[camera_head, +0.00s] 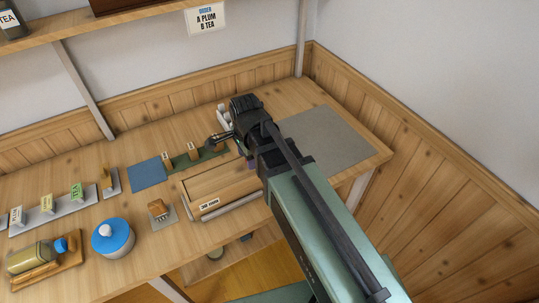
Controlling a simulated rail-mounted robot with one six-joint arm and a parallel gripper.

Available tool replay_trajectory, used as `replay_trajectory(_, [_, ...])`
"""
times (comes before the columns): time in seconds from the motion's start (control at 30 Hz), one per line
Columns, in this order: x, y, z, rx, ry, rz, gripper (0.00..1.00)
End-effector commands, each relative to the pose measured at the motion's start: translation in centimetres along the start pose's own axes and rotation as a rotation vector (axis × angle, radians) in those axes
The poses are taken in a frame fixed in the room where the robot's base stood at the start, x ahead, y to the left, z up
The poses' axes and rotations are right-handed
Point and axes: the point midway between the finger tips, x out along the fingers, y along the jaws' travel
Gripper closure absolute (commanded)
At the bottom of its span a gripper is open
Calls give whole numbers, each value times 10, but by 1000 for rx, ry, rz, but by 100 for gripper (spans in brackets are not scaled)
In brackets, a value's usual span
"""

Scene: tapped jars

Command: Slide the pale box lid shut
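The pale wooden box (215,191) stands on the bench near the middle of the view, with a small white label on its front. Its right end is hidden behind my arm, and I cannot tell clearly how far its lid sits from shut. My gripper (215,139) is behind the box's far edge, a little above the bench. Its dark fingers are small and partly hidden by the wrist, so their opening does not show. I cannot tell whether it touches the lid.
A dark green strip (200,160) with small upright pieces and a blue mat (151,172) lie left of the gripper. A grey mat (325,138) lies right, clear.

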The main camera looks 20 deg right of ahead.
Motion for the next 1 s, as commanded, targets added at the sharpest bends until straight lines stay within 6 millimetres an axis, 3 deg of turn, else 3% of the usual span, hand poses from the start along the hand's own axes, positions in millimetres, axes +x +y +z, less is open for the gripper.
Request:
replay_trajectory(0.8, [-67, 0, 0, 0, 0, 0, 49])
replay_trajectory(1.0, [-68, 0, 0, 0, 0, 0, 49])
